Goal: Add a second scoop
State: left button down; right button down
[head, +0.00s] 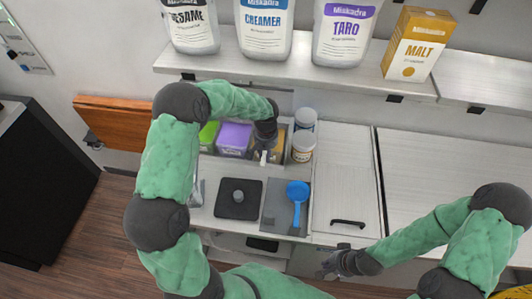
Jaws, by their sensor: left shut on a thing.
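My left gripper (265,148) points down at the tan bin (280,145), the rightmost of a row of bins. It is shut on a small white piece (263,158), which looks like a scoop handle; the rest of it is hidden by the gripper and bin. Beside it are a purple bin (234,137) and a green bin (208,132), partly covered by my arm. A blue scoop (298,194) lies on a grey mat (271,213). My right gripper (330,266) is low at the counter front, away from the bins; its fingers are too small to judge.
Two lidded jars (303,147) stand right of the bins. A black square pad (226,210) with a knob lies left of the mat. Above, a shelf (300,76) holds pouches and a malt box (418,45). The counter (345,185) at right is clear.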

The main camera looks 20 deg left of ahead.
pick_arm(q)
jog(key=shift+f+b, duration=0.25)
jog(key=shift+b, duration=0.1)
dwell(0.6)
jog(key=shift+r, duration=0.1)
dwell(0.5)
jog(key=shift+r+p, duration=2.4)
jog(key=shift+r, duration=2)
